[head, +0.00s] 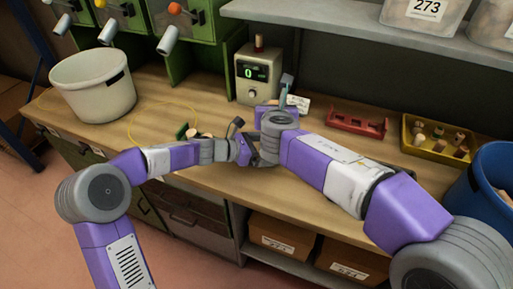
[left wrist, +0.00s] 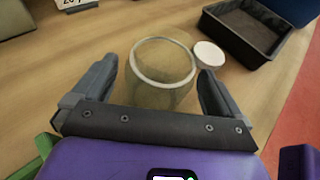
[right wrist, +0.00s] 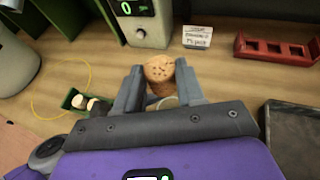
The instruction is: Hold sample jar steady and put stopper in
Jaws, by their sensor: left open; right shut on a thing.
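The glass sample jar (left wrist: 163,75) stands open-topped on the bench in the left wrist view. My left gripper (left wrist: 160,85) is open, with one finger on each side of the jar; small gaps seem to show. My right gripper (right wrist: 158,85) is shut on a cork stopper (right wrist: 160,70), whose speckled top faces the camera. Part of the jar's rim (right wrist: 166,102) shows just below the stopper, so the stopper is over or near the jar; its height above the mouth is unclear. In the head view both grippers meet mid-bench and hide the jar.
A white round disc (left wrist: 209,55) lies beside the jar. A dark tray (right wrist: 290,135) is to the right. A green box with corks (head: 183,131), meter (head: 258,75), red rack (head: 357,123), yellow bin (head: 405,130), white bucket (head: 93,88) and blue bin (head: 490,185) surround the work area.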

